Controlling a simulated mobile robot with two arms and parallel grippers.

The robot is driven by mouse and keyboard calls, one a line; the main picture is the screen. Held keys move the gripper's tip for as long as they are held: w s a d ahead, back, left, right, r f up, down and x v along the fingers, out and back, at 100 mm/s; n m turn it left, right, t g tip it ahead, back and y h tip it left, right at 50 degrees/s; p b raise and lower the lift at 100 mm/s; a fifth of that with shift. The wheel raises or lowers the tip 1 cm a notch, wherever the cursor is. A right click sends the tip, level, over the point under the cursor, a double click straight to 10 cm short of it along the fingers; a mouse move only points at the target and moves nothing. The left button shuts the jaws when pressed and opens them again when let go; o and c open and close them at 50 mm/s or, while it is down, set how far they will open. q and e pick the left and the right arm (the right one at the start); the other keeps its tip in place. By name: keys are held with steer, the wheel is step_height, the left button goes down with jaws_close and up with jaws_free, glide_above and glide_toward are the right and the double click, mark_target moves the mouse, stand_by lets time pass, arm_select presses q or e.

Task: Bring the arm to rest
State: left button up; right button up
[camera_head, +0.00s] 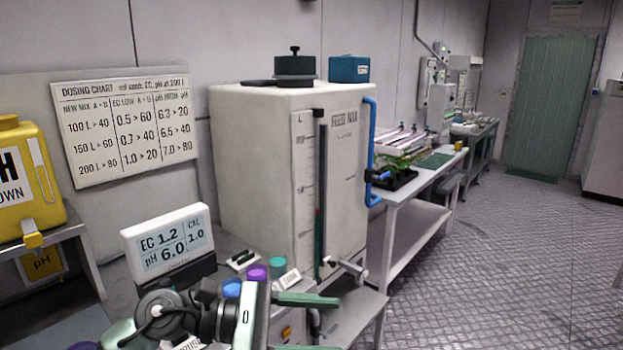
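My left arm comes in at the bottom left, with dark joints and pale green shells. Its gripper (322,325) points right at the bottom of the view. Its two green fingers are apart, with nothing seen between them; the lower finger is cut by the picture's bottom edge. The gripper is in front of the bench that holds the white feed mix tank (260,180). My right gripper is not in view.
An EC/pH meter (168,240) and coloured caps (256,272) stand close behind my arm. A yellow pH-down jug (58,195) is at the left. A white table (425,180) with plants extends beyond the tank. The floor (510,270) at right is clear.

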arm_select(q)
steer(key=w+a+r+n+t+h, duration=0.3)
steer(key=r+n+t, duration=0.4)
steer(key=n+t, duration=0.8)
steer(key=w+a+f+n+t+y, duration=0.4)
steer(key=a+n+y, duration=0.45)
steer(key=n, duration=0.95)
steer(key=s+a+f+n+g+y, duration=0.2)
steer(key=a+f+n+y, duration=0.25)
steer(key=f+n, duration=0.3)
steer(key=s+a+f+n+g+y, duration=0.35)
steer(key=f+n+y, duration=0.3)
steer(key=f, duration=0.25)
steer(key=s+a+f+n+g, duration=0.1)
steer(key=s+f+n+g, duration=0.45)
steer(key=s+f, duration=0.5)
steer(key=s+a+f+n+g, duration=0.2)
steer(key=s+f+n+g, duration=0.35)
steer(key=s, duration=0.75)
step_height(320, 180, down, 28)
steer(key=s+m+g, duration=0.1)
steer(key=m+g, duration=0.1)
steer(key=s+a+f, duration=0.2)
steer(key=s+f, duration=1.3)
steer(key=s, duration=0.2)
steer(key=shift+a+f+g, duration=0.25)
steer(key=shift+f+g, duration=0.1)
